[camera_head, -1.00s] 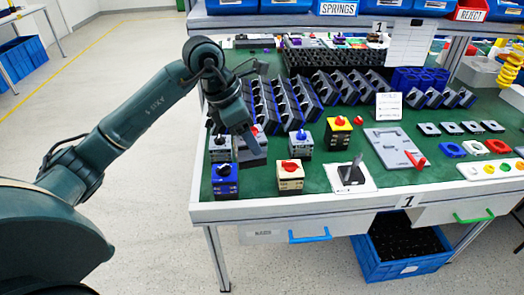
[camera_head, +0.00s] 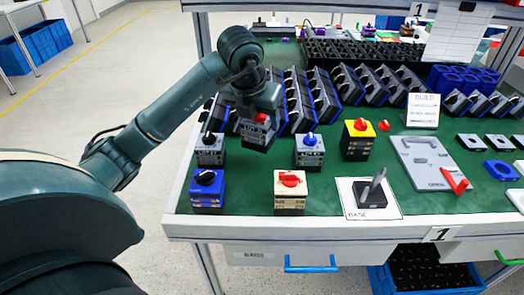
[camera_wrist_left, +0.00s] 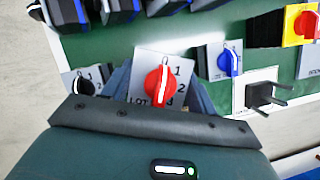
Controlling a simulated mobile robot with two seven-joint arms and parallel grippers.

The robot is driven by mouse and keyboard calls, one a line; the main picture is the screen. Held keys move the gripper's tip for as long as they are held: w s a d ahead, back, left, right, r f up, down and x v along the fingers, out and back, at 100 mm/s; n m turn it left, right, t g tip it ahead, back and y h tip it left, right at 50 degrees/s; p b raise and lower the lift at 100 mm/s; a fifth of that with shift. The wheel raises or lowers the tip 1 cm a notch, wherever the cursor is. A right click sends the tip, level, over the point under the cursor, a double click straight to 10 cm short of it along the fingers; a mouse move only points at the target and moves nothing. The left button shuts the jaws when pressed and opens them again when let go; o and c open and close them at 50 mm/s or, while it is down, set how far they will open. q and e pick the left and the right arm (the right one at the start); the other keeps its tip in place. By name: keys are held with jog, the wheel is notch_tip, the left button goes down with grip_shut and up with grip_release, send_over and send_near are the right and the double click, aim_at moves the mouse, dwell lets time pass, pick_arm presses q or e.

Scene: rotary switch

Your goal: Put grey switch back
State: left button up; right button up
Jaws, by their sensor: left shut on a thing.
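My left gripper (camera_head: 258,112) is shut on a grey switch (camera_head: 257,134), a boxy block with a red knob, among the rear row of switches. In the left wrist view the grey top plate (camera_wrist_left: 180,72) and red knob (camera_wrist_left: 160,84) show between the fingers (camera_wrist_left: 160,95), with numbers and "LOT" printed on it. I cannot tell whether its underside touches the green table. A grey switch with a black knob (camera_head: 210,149) stands to its left, and one with a blue knob (camera_head: 309,151) to its right. My right gripper is not in view.
A blue switch (camera_head: 206,191) and a cream switch (camera_head: 290,193) stand in front. A yellow switch (camera_head: 358,139) stands right. A white BASE card (camera_head: 352,207) bears a grey fixture. Dark angled holders (camera_head: 300,100) stand behind. Green table (camera_head: 247,195) is bare between the front switches.

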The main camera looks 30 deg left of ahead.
aim_at(259, 141)
pick_arm(q)
notch_tip(259, 141, down, 6)
jog(key=shift+f+b, duration=0.2)
jog(key=shift+b, duration=0.1)
jog(key=shift+f, duration=0.1)
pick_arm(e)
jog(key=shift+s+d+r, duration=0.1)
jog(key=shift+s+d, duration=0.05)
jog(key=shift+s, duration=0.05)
pick_arm(q)
jog(key=shift+f, duration=0.1)
jog(key=o, duration=1.1)
